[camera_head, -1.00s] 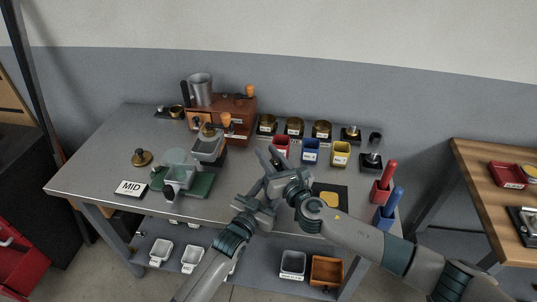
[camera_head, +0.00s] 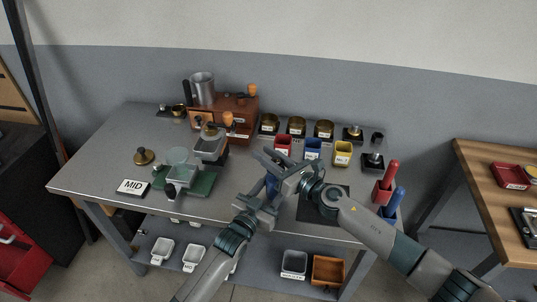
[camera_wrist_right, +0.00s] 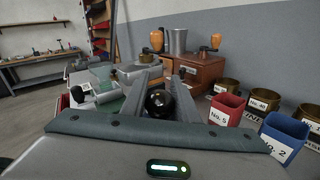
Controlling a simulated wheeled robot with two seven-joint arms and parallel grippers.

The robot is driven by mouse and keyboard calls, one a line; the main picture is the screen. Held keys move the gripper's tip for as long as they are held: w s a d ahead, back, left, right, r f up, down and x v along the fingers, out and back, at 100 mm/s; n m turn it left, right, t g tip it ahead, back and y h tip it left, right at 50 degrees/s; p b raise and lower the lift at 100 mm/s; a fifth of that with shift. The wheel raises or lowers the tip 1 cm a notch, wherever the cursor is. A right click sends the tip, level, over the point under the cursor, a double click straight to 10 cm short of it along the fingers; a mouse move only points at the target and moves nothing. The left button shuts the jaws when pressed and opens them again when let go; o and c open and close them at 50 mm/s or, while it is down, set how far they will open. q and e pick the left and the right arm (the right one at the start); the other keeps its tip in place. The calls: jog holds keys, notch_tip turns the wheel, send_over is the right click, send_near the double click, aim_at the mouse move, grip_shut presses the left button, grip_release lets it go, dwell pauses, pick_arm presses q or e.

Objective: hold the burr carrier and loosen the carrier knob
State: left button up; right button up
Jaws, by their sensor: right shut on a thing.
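My right gripper (camera_head: 266,161) reaches in over the front middle of the table. In the right wrist view a round black knob (camera_wrist_right: 158,102) sits between its two fingers, and the gripper is shut on it. My left gripper (camera_head: 258,204) is just below and to the left of the right one, close against it. A small dark blue thing (camera_head: 271,185) shows between the two grippers. It may be the burr carrier, but it is mostly covered. Whether the left fingers are closed on it cannot be made out.
Red (camera_head: 283,146), blue (camera_head: 313,149) and yellow (camera_head: 342,153) cups stand behind the right gripper. A black mat (camera_head: 313,212) lies beneath my right arm.

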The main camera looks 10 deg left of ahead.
jog(key=s+n+g+y, duration=0.1)
jog(key=n+g, duration=0.2)
jog(key=g, duration=0.2)
jog(key=s+n+g, duration=0.1)
jog(key=n+g, duration=0.2)
jog(key=g, duration=0.2)
jog(key=s+n+g+y, duration=0.1)
jog(key=n+g, duration=0.2)
jog(key=g, duration=0.1)
jog(key=shift+a+f+n+g+y, duration=0.15)
jog(key=shift+a+n+g+y, duration=0.15)
jog(key=shift+n+g, duration=0.1)
jog(key=shift+s+d+g, duration=0.1)
jog(key=shift+g, duration=0.2)
jog(key=o, duration=1.1)
jog(key=shift+c, duration=0.2)
jog(key=shift+r, duration=0.25)
notch_tip(320, 180, up, 10)
jog(key=shift+f, duration=0.2)
